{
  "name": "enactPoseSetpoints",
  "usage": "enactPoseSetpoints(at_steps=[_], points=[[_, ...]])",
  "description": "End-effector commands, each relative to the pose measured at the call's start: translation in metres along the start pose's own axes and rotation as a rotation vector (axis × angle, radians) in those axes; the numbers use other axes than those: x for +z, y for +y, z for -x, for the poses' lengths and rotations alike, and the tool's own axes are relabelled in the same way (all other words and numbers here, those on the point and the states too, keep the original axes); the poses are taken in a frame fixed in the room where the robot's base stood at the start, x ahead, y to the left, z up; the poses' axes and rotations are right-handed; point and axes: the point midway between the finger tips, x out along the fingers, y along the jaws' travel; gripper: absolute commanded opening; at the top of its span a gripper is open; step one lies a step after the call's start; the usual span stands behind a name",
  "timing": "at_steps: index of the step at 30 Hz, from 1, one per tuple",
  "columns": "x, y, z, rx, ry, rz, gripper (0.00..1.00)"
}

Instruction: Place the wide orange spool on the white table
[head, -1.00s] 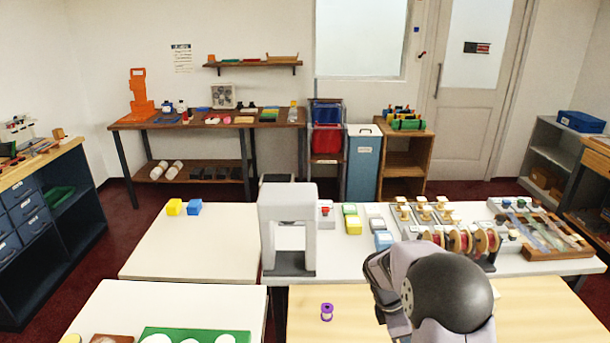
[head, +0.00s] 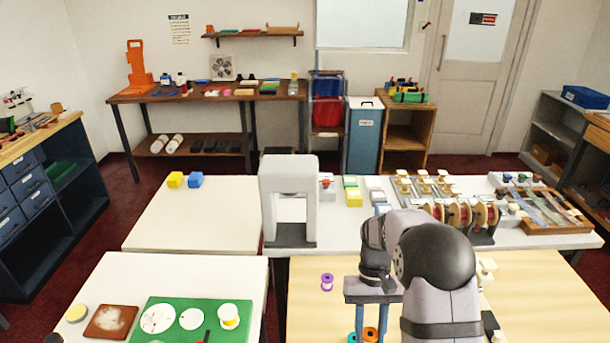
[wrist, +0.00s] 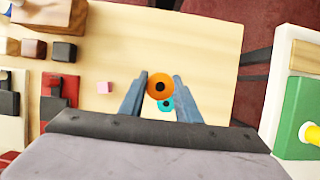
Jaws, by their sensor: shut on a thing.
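The wide orange spool (head: 371,334) shows at the bottom edge of the head view, below my gripper (head: 369,320). In the wrist view the orange spool (wrist: 160,85) sits between the two fingertips of my gripper (wrist: 161,86), which is shut on it. A teal spool (wrist: 166,104) shows just beside it there, partly hidden. White tables stand at the left in the head view: a front one (head: 245,285) with a green mat, and a back one (head: 190,228). The front one also shows at the right in the wrist view (wrist: 276,85).
The light wood table (head: 545,300) lies under my gripper, with a purple spool (head: 327,282) on it. The green mat (head: 183,338) holds white discs and a yellow-and-white spool (head: 228,316). A grey press-like stand (head: 289,200) rises behind. A gap separates the wood and front white tables.

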Motion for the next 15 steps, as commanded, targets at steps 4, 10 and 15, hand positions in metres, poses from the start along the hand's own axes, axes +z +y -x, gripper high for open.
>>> enactPoseSetpoints(at_steps=[4, 10, 15], points=[[0.0000, -0.0026, -0.0022, 0.004, 0.002, 0.008, 0.05], [-0.0001, -0.0024, -0.0021, 0.004, 0.002, 0.009, 0.05], [-0.0004, 0.0015, -0.0027, 0.000, 0.002, 0.000, 0.05]])
